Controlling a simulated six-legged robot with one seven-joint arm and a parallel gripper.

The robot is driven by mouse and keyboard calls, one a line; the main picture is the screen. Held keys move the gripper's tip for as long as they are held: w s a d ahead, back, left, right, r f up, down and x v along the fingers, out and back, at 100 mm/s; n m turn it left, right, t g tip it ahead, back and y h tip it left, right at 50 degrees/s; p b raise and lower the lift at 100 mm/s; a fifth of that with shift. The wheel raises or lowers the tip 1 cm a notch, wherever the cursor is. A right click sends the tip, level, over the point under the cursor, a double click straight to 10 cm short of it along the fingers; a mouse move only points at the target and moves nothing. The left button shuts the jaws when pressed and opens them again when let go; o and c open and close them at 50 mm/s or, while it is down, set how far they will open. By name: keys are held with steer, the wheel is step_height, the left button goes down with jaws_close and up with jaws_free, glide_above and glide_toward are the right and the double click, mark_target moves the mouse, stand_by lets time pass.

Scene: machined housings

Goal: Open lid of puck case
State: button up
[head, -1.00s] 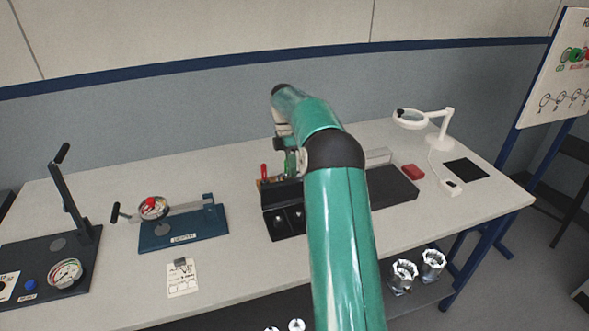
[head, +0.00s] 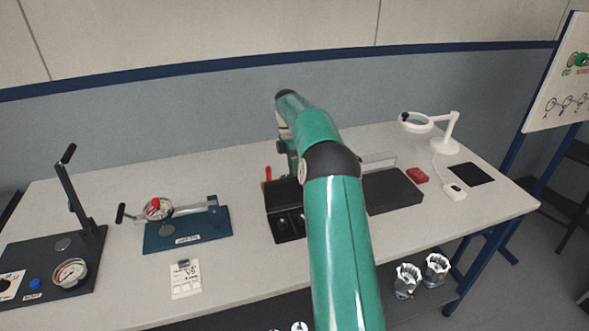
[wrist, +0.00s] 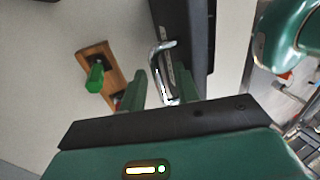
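A dark case (wrist: 186,30) with a bent metal handle (wrist: 157,62) on its side shows in the wrist view. My gripper (wrist: 158,90) has its two green fingers apart, one on either side of the handle's lower end. I cannot tell whether they touch it. In the head view, a black case (head: 284,229) with round pockets stands on the table, partly hidden by my green arm. My gripper is hidden behind the arm there. I cannot tell the lid's position clearly.
A wooden block with a green handle (wrist: 95,78) lies left of the case in the wrist view.

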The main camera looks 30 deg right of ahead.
steer(key=shift+r, duration=0.15)
steer(key=v, duration=0.7)
steer(key=shift+r, duration=0.2)
steer(key=shift+c, duration=0.2)
steer(key=shift+d+m, duration=0.2)
steer(key=shift+m, duration=0.1)
jaws_close()
step_height(320, 180, down, 9)
steer(key=m+t+h, duration=0.1)
steer(key=m+t, duration=0.5)
steer(key=m, duration=1.1)
steer(key=shift+w+a+h, duration=0.25)
steer(key=shift+w+h, duration=0.1)
steer(key=shift+h, duration=0.05)
